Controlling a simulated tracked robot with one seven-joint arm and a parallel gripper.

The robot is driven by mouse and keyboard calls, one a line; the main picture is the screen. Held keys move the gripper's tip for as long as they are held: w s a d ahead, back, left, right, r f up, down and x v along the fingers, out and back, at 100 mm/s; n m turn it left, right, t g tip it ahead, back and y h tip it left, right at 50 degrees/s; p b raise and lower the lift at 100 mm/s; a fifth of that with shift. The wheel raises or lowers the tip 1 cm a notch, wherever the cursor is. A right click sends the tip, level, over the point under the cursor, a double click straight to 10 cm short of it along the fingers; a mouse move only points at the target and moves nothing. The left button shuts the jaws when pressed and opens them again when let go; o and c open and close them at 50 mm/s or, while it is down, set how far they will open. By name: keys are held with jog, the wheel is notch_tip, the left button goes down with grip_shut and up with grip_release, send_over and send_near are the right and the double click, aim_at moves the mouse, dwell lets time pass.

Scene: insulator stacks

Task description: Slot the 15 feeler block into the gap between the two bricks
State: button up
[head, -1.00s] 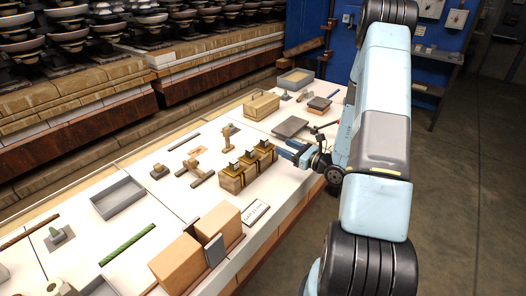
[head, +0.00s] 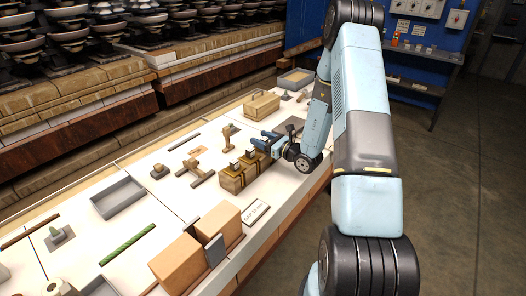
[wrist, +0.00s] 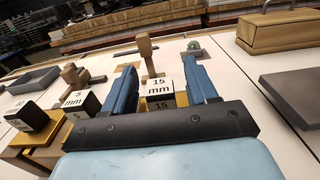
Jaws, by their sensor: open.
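The 15 feeler block (wrist: 159,88), marked "15 mm", shows in the wrist view between the two blue fingers of my gripper (wrist: 160,84). The fingers are open, one on each side of it; I cannot tell whether they touch it. In the head view my gripper (head: 264,140) is over the far end of the wooden block holder (head: 233,185) and hides the 15 block. The 5 block (wrist: 80,101) and 10 block (wrist: 27,115) stand to its left in the wrist view. The two tan bricks, near (head: 176,264) and far (head: 220,222), stand at the front, with a grey plate (head: 214,251) beside their gap.
A printed sign (head: 256,211) lies between the holder and bricks. A grey tray (head: 118,197), a green rod (head: 128,243) and wooden pieces (head: 196,170) lie to the left. A lidded wooden box (head: 261,106) stands beyond my gripper.

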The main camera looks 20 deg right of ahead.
jog(key=shift+w+a, duration=0.2)
jog(key=shift+w, duration=0.1)
jog(key=shift+c, duration=0.4)
grip_shut()
